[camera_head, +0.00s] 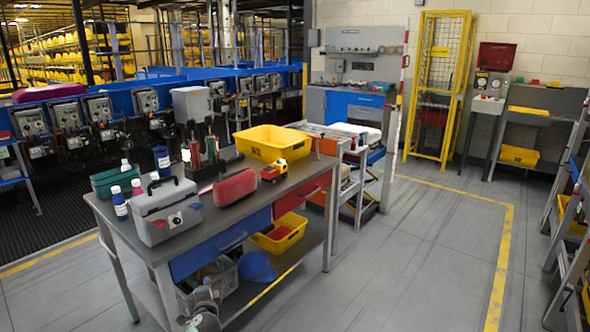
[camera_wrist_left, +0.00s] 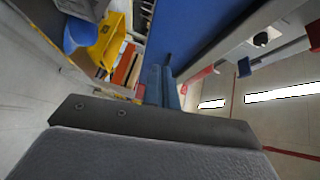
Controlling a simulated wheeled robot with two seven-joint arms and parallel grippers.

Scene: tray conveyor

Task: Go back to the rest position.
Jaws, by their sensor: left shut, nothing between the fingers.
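My left gripper (camera_head: 204,302) shows small at the bottom edge of the head view, in front of the workbench (camera_head: 139,235) and its lower shelf. In the left wrist view, its fingers (camera_wrist_left: 165,86) are together, with nothing between them. The blue drawer front (camera_wrist_left: 200,35) fills much of the upper part of that view, beyond the fingers. I cannot tell the exact gap between the fingers and the bench. My right gripper is in neither view.
A grey toolbox (camera_head: 166,212), a red case (camera_head: 235,187), a toy truck (camera_head: 273,171) and a yellow tray (camera_head: 270,143) sit on the bench. A yellow bin (camera_head: 279,234) and a blue helmet (camera_head: 257,267) are below. Floor (camera_head: 420,250) at right is clear.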

